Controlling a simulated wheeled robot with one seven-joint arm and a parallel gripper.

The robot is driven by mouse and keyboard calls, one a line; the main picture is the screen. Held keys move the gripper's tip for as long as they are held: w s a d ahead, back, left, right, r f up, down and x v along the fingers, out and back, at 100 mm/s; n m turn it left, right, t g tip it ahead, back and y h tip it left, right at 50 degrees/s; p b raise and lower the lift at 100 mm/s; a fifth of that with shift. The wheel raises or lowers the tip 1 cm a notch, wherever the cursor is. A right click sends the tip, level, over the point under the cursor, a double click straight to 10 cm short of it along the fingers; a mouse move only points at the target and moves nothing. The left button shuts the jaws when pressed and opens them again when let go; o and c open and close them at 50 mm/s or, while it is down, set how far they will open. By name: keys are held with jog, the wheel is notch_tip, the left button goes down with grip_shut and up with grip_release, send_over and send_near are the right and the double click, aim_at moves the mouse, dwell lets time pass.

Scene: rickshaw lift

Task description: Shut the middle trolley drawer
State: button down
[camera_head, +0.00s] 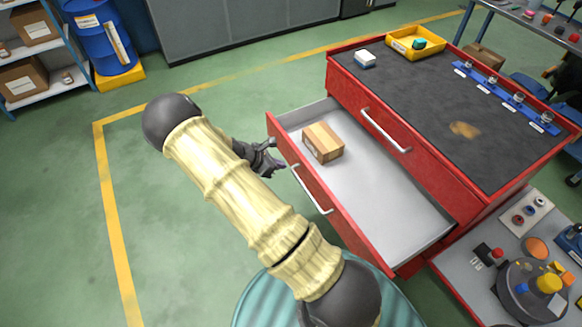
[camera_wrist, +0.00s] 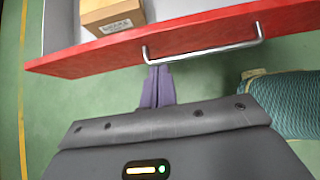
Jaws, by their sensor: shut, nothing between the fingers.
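The red trolley (camera_head: 472,205) has one drawer pulled out, the middle drawer (camera_head: 375,195), below a shut drawer with its own bar handle (camera_head: 385,131). The open drawer's red front (camera_head: 345,222) carries a silver handle (camera_head: 313,192), which also shows in the wrist view (camera_wrist: 205,52). A small cardboard box (camera_head: 323,143) lies inside the drawer, near its left end. My gripper (camera_head: 275,158) is shut and empty, outside the drawer front. In the wrist view its fingertips (camera_wrist: 159,70) are close to the handle's left end; I cannot tell whether they touch the front.
The trolley's dark top holds a yellow bin (camera_head: 415,43), a white-and-blue block (camera_head: 365,59) and a blue rack (camera_head: 508,97). A lower surface with loose parts (camera_head: 500,235) lies at the right. Green floor (camera_head: 140,230) is clear left of my arm.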

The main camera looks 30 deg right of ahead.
aim_at(303, 170)
jog(key=x, duration=0.9)
jog(key=shift+d+f+p, duration=0.25)
jog(key=shift+p, duration=0.15)
jog(key=shift+d, duration=0.1)
